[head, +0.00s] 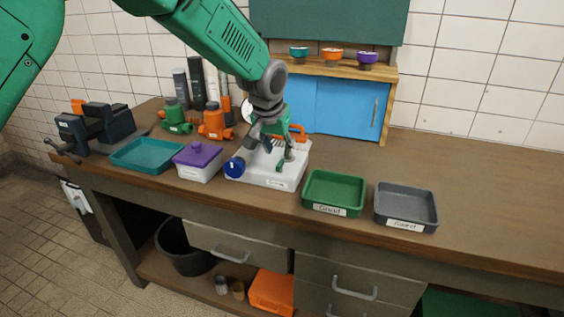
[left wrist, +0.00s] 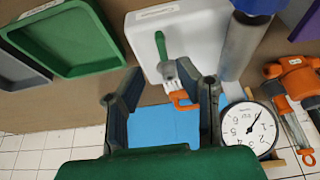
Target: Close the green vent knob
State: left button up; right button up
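The green vent knob (left wrist: 160,45) is a small green lever on a grey fitting, above a white block (left wrist: 200,35) in the left wrist view. In the head view the knob (head: 280,165) shows as a small green bit over the white block (head: 268,180). My left gripper (head: 270,146) hangs over the block's assembly. In the left wrist view its two fingers (left wrist: 172,80) are apart with nothing clamped between them. The knob lies just beyond the fingertips, apart from them. An orange handle (left wrist: 183,101) shows between the fingers. My right gripper is not in view.
A pressure gauge (left wrist: 248,128), a grey pipe (left wrist: 241,48) and a blue cap (head: 235,167) are close to the fingers. Green (head: 333,194) and grey (head: 406,206) trays stand right, a purple-lidded box (head: 198,162) left. The counter's right side is clear.

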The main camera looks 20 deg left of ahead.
aim_at(280, 163)
pick_arm(q)
jog(key=x, duration=0.6)
jog(key=shift+a, duration=0.2)
jog(key=shift+d, duration=0.1)
jog(key=shift+c, duration=0.8)
grip_shut()
